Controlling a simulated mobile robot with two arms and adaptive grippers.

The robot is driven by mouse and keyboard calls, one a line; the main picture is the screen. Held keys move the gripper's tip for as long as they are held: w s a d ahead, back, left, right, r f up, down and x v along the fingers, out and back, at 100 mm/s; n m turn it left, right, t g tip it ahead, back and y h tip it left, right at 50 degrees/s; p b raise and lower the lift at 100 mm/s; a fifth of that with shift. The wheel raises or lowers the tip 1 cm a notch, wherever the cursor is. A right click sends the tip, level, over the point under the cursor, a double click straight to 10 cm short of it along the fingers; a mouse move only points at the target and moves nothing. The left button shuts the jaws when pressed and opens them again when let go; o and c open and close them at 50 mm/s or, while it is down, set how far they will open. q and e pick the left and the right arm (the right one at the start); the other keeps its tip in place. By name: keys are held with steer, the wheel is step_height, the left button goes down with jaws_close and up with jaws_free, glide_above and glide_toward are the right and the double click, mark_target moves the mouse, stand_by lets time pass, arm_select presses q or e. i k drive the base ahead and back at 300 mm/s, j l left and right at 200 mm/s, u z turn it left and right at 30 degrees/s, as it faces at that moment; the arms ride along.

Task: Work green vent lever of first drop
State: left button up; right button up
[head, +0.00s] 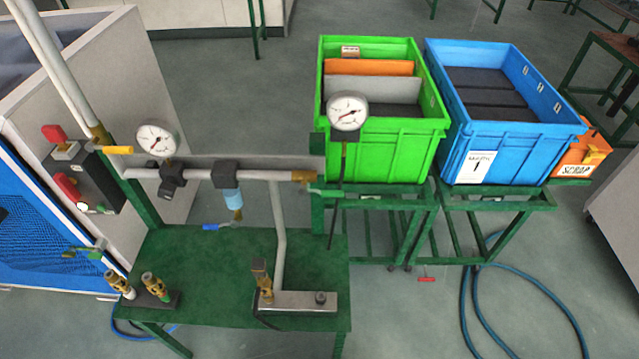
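A grey pipe (265,175) runs level above a green bench (210,275). A small green lever (326,192) sits beside the brass valve (303,176) at the pipe's right end. Another green lever (82,250) shows at the lower left in front of the blue mesh. I cannot tell which of the two belongs to the first drop. A blue lever (217,226) sits under the light blue filter bowl (232,199). A yellow lever (117,150) sits at the brass valve on the upright pipe at left. Neither of my grippers is in view.
Two gauges (157,139) (347,111) stand above the pipe. Brass couplings (157,286) stand at the bench's left. A green crate (390,150) and a blue crate (520,150) stand on green stands at right. A blue hose (540,290) lies on the floor.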

mark_target(304, 190)
steer(key=u, duration=0.85)
steer(key=l+u, duration=0.9)
steer(key=k+l+u, duration=0.1)
steer(key=l+u, duration=0.3)
